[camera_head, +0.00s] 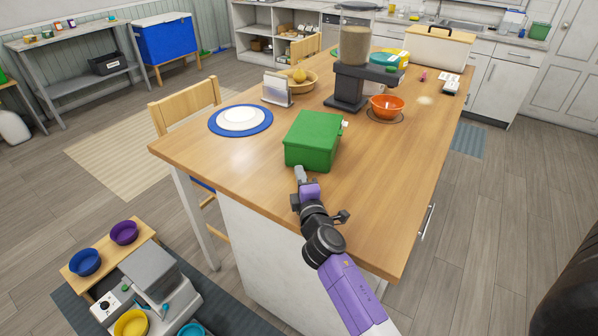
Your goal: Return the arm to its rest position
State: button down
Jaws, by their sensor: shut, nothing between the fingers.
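My arm reaches up from the bottom right of the head view, with its purple link in front of the wooden table (395,200). My gripper (299,172) is at the near part of the table, just in front of the green box (313,136). Its fingers are together, and nothing shows between them. The green box is closed and stands on the tabletop. I cannot tell whether the fingertips touch the box or stop short of it.
A white plate on a blue mat (266,121) lies left of the box. A dark dispenser (347,88) and an orange bowl (387,105) stand behind it. A low bench with bowls (82,285) stands at lower left.

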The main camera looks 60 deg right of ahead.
jog(key=b+v, duration=0.1)
jog(key=v, duration=0.4)
jog(key=shift+s+a+f, duration=0.15)
jog(key=shift+s+a, duration=0.05)
jog(key=shift+a, duration=0.15)
jog(key=shift+b+v, duration=0.35)
jog(key=shift+v, duration=0.5)
jog(key=shift+d, duration=0.1)
